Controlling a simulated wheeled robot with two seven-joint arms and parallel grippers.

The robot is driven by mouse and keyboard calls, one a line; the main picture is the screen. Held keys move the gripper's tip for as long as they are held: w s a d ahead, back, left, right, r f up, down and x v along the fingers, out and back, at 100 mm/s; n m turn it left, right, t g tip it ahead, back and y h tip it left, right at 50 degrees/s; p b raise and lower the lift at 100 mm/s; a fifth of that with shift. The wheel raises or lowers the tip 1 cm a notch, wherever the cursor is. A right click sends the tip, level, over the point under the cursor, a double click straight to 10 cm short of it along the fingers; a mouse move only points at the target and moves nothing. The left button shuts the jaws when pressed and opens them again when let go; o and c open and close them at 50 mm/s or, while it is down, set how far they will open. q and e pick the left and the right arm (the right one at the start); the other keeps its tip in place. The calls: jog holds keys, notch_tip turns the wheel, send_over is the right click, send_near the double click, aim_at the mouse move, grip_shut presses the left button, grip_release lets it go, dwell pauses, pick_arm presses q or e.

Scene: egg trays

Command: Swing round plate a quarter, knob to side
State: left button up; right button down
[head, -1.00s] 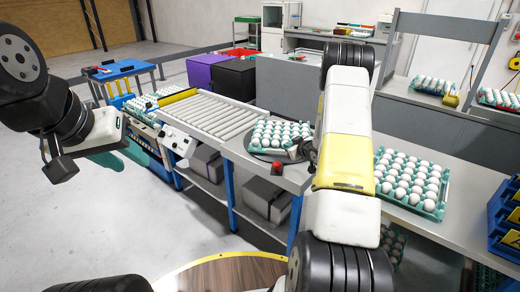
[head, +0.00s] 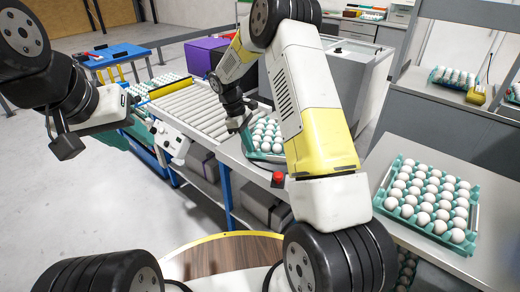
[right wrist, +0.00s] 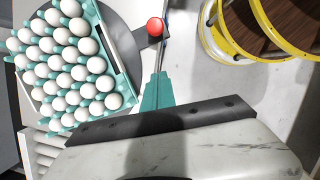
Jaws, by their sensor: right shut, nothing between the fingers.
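The round plate (right wrist: 120,18) is dark grey and lies under a teal tray of white eggs (head: 265,155); the tray also shows in the right wrist view (right wrist: 120,62). A red knob (right wrist: 155,27) on a dark base sits at the plate's edge. In the head view the knob (head: 278,178) is near the bench's front edge. I cannot tell whether it is fixed to the plate. My right gripper (right wrist: 157,85) is shut and empty, beside the tray. In the head view my right arm hides part of tray and plate. My left gripper (head: 68,145) hangs far left; its fingers are unclear.
A roller conveyor (head: 195,108) leads to the plate from the left. Another egg tray (head: 387,207) stands on the right bench. A yellow-rimmed round wooden top (head: 215,262) is in front. Open floor lies at the left.

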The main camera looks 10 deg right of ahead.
jog(key=s+d+f, duration=0.1)
jog(key=d+f, duration=0.1)
jog(key=f, duration=0.1)
jog(key=s+d+f, duration=0.1)
jog(key=d+f, duration=0.1)
jog(key=f, duration=0.1)
jog(key=s+d+f, duration=0.2)
jog(key=f, duration=0.1)
jog(key=shift+f, duration=0.25)
jog(key=shift+d, duration=0.15)
